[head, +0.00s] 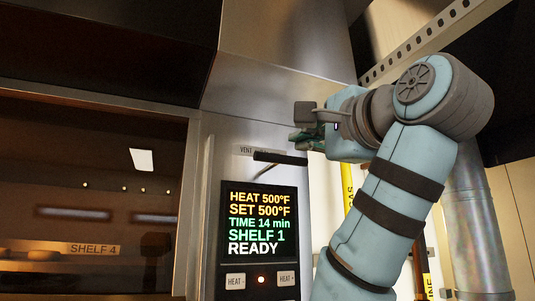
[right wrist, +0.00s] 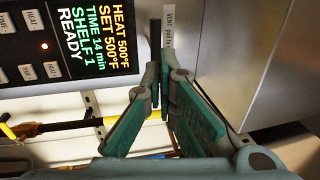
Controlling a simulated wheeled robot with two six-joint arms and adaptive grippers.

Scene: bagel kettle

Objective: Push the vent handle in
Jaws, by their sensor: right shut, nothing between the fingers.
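The vent handle is a dark bar (head: 280,158) on a thin rod, sticking out from the steel panel above the oven display in the head view. In the right wrist view the dark bar (right wrist: 155,42) stands just beyond my fingertips. My right gripper (head: 297,138) is shut and empty, close to the bar's right end and slightly above it in the head view. Its teal fingers (right wrist: 161,82) come together in front of the bar in the wrist view. I cannot tell whether they touch it. My left gripper is not in view.
A display panel (head: 259,225) reading READY, with heat buttons, sits below the handle. A VENT label (right wrist: 169,20) is beside the bar. The glass oven window (head: 80,200) is on the left. A yellow pipe (head: 347,190) runs behind my right arm.

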